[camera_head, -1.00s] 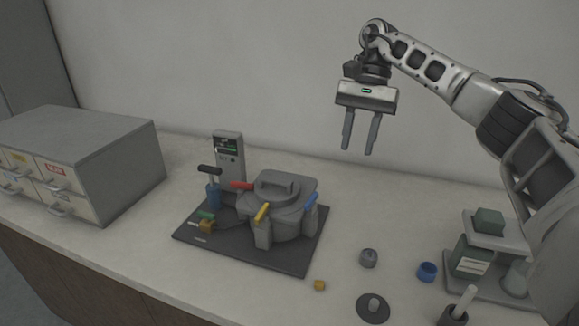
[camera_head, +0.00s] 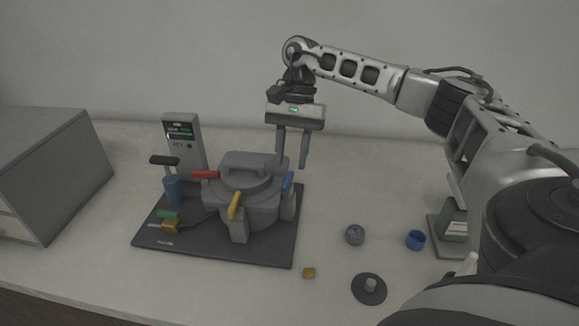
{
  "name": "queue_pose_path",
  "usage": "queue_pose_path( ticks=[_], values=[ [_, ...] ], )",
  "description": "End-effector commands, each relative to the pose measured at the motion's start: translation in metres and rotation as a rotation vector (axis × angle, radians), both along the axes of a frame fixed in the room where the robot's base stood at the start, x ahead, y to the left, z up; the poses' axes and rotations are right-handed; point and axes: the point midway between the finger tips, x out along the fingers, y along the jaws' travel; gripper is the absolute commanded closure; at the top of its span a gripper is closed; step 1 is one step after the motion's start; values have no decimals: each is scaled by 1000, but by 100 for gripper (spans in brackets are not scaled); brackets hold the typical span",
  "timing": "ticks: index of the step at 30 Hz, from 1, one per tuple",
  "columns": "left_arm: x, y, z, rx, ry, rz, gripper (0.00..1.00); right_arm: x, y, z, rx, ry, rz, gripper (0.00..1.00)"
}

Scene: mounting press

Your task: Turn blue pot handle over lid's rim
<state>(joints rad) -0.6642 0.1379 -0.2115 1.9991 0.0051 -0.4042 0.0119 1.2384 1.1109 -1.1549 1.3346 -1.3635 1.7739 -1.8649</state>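The grey pot (camera_head: 245,200) stands on a dark base plate (camera_head: 215,254) with its grey lid (camera_head: 248,168) on top. The blue handle (camera_head: 287,183) is at the pot's right side, tilted upward beside the lid's rim. The red handle (camera_head: 205,174) is at the left and the yellow handle (camera_head: 235,204) at the front. My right gripper (camera_head: 292,164) points down with two fingers apart and nothing between them. It is above and just behind the blue handle; I cannot tell whether it touches. My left gripper is not in view.
A control box (camera_head: 185,145) and a black-handled blue pump (camera_head: 173,188) stand left of the pot. A grey knob (camera_head: 355,235), blue ring (camera_head: 415,240), small yellow block (camera_head: 309,272) and dark disc (camera_head: 369,289) lie to the right. A grey cabinet (camera_head: 50,165) is far left.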

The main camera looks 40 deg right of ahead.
Motion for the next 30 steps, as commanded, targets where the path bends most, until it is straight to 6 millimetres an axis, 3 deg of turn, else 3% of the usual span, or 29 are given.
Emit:
queue_pose_path(
  ticks=[7, 17, 18, 21, 30],
  values=[
    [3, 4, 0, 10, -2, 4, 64, -6, 9, -26, 0, 1, 0, 67],
    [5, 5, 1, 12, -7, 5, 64, -7, 11, -31, 0, 0, -1, 67],
    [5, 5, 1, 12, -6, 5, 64, -6, 11, -31, 0, 0, -1, 70],
    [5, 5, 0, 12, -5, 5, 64, -6, 11, -31, 0, 0, 0, 98],
    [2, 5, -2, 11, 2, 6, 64, -7, 11, -31, 0, 0, -11, 100]
  ],
)
